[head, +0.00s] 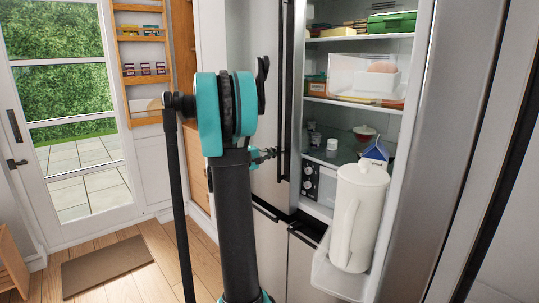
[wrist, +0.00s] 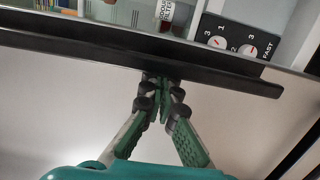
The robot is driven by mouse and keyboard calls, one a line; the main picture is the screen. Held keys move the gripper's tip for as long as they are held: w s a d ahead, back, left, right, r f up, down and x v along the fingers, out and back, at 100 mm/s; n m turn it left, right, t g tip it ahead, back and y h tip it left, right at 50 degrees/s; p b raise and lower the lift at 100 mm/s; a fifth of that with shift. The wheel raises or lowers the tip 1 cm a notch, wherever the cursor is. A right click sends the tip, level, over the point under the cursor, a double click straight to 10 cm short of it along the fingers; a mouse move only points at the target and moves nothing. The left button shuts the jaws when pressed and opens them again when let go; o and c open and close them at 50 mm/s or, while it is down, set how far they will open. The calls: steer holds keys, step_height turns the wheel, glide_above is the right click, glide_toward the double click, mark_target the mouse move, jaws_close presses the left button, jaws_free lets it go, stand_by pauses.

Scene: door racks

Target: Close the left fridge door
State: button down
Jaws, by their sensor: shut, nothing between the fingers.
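The left fridge door (head: 264,50) is a pale panel at centre in the head view, with a long black vertical handle (head: 282,80) near its right edge. I cannot tell how far it stands open. My gripper (head: 272,154) is in front of this panel, left of the handle, partly hidden by my arm. In the wrist view my gripper (wrist: 160,84) is shut and empty, its tips at the dark handle bar (wrist: 225,84) across the pale door (wrist: 60,100). Whether they touch it is unclear.
The right fridge door (head: 455,130) stands open, with a white pitcher (head: 355,220) and a milk carton (head: 374,155) at its inner side. Stocked shelves (head: 355,102) show inside. A glass door (head: 65,110) and a mat (head: 105,266) are at left, with clear floor nearby.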

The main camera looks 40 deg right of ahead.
steer(key=shift+d+r, duration=0.15)
steer(key=shift+d, duration=0.2)
steer(key=a, duration=1.2)
steer(key=shift+w+a, duration=0.2)
steer(key=shift+a, duration=0.1)
steer(key=shift+f, duration=0.2)
